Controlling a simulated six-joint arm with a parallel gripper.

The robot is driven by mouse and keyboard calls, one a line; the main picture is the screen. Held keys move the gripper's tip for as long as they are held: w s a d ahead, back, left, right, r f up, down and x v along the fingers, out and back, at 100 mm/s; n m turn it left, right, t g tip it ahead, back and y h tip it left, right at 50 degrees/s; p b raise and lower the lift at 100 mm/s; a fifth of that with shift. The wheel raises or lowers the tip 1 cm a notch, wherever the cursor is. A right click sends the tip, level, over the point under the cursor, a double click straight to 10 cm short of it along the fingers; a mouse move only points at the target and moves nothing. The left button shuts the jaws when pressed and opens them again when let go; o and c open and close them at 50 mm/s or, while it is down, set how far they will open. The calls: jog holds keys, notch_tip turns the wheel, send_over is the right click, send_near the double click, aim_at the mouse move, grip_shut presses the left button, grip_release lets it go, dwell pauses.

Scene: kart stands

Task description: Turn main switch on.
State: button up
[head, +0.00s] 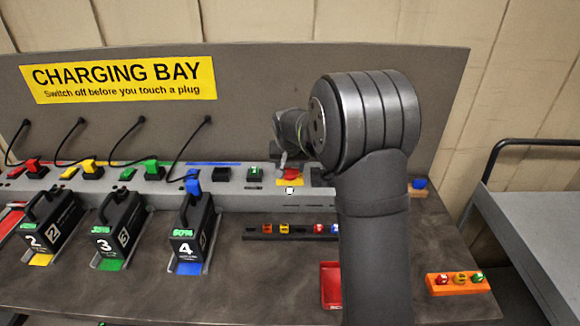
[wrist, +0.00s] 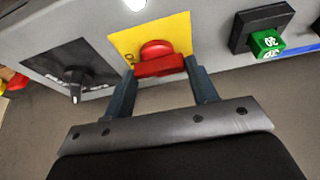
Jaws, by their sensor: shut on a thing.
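The main switch is a red rotary handle (head: 291,174) on a yellow plate (head: 283,182), set in the grey rail below the charging bay sign. In the wrist view the red handle (wrist: 159,66) lies crosswise on its yellow plate (wrist: 178,29). My gripper (wrist: 162,63) has one finger at each end of the handle and is shut on it. In the head view my arm hides most of the gripper and part of the rail to the right.
Black numbered batteries (head: 188,232) stand at left. A dark strip with coloured pieces (head: 268,230) and an orange tray (head: 433,290) lie nearer.

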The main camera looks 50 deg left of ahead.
jog(key=o, duration=1)
jog(key=shift+r, duration=0.1)
jog(key=v, duration=1.7)
jog(key=shift+s+d+r, duration=0.1)
jog(key=shift+d, duration=0.05)
jog(key=x, duration=1.7)
jog(key=shift+a+f, duration=0.2)
